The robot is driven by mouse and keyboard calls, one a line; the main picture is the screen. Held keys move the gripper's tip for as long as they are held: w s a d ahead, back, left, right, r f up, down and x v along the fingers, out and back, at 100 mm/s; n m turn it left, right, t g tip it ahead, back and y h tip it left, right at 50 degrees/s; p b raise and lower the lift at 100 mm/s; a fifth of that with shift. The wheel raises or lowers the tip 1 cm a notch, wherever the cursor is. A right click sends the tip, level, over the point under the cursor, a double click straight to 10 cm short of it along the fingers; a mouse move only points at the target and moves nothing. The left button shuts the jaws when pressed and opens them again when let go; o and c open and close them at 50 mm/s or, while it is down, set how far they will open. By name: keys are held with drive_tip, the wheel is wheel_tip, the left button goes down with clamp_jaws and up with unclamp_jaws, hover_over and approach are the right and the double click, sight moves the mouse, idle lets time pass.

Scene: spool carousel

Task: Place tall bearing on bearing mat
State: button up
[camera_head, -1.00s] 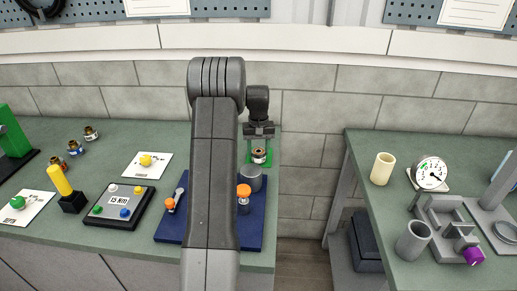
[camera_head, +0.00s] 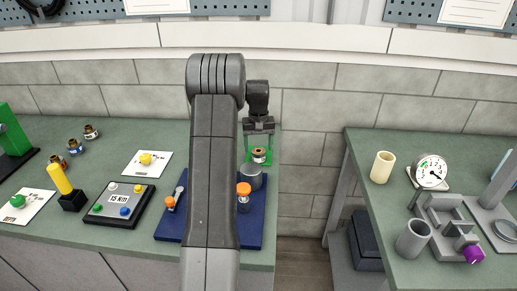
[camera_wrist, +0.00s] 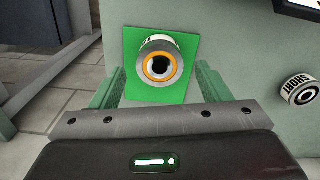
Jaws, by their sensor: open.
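The bearing mat is a green square (camera_head: 249,161) at the back right of the left bench; it also shows in the wrist view (camera_wrist: 185,88). A bearing (camera_head: 259,155) with an orange ring and dark bore stands upright on it; in the wrist view the bearing (camera_wrist: 148,43) is on the mat's upper middle. Its side label is mostly turned away and unreadable. My gripper (camera_head: 259,146) is open and empty just above the bearing, with its fingers apart on either side of it. A second bearing (camera_wrist: 300,92), labelled SHORT, is to the right in the wrist view.
A blue tray (camera_head: 250,236) with a grey cylinder (camera_head: 251,178) and orange-topped parts is in front of the mat. My arm hides part of the bench. The mat is near the bench's right edge, with a gap before the right bench (camera_head: 362,218).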

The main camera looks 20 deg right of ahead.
sight(259, 150)
wheel_tip(259, 150, up, 10)
drive_tip(key=shift+r+b, duration=0.25)
drive_tip(key=shift+b, duration=0.1)
drive_tip(key=shift+f, duration=0.1)
wheel_tip(259, 150, down, 13)
drive_tip(key=shift+r+p, duration=0.2)
drive_tip(key=shift+p, duration=0.2)
drive_tip(key=shift+r, duration=1.95)
drive_tip(key=shift+f, duration=0.1)
